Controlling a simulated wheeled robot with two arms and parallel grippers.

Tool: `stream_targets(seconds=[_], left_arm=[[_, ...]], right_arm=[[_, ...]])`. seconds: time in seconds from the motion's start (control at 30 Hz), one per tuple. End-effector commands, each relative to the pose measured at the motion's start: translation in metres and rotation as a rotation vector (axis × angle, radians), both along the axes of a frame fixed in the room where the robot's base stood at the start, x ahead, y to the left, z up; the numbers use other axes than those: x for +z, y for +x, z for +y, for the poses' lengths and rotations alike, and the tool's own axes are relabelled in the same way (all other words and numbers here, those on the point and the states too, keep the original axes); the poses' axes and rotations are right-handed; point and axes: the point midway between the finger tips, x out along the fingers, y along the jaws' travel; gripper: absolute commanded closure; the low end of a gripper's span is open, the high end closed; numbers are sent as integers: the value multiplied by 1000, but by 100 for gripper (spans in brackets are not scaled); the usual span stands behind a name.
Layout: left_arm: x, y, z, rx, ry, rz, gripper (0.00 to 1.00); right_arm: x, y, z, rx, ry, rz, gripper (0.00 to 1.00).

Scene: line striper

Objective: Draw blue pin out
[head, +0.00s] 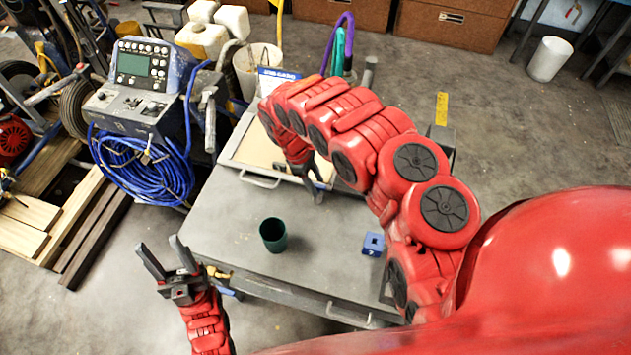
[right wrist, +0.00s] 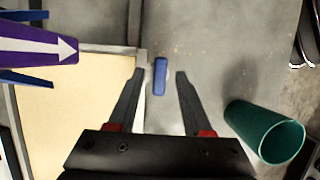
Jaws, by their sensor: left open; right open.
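A small, long blue piece (right wrist: 160,76), which looks like the blue pin, lies between and just ahead of my right gripper's fingertips (right wrist: 160,73) in the right wrist view. The fingers are apart and hold nothing; I cannot tell its depth from them. I cannot pick this piece out in the head view, where my right arm covers part of the table. There my right gripper (head: 300,184) points down by the tray. A blue block (head: 373,243) with a dark hole sits on the table. My left gripper (head: 161,256) is open and empty, left of the table's front.
A green cup (head: 273,235) stands on the grey table (head: 232,225); it also shows in the right wrist view (right wrist: 268,130). A pale tray (head: 252,150) lies at the back. A purple piece with a white arrow (right wrist: 40,45) is left of my right gripper.

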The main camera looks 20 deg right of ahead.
Motion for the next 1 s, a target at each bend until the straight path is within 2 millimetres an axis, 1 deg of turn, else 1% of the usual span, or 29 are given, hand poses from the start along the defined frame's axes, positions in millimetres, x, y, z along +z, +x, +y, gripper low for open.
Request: stream_targets(seconds=[0.03,0.17,0.2,0.3,0.63,1.0], left_arm=[[0,0,0,0,0,0,50],[0,0,0,0,0,0,50],[0,0,0,0,0,0,50],[0,0,0,0,0,0,50],[1,0,0,0,0,0,50],[5,0,0,0,0,0,50]], right_arm=[[0,0,0,0,0,0,54],[0,0,0,0,0,0,77],[0,0,0,0,0,0,84],[0,0,0,0,0,0,100],[1,0,0,0,0,0,100],[9,0,0,0,0,0,100]])
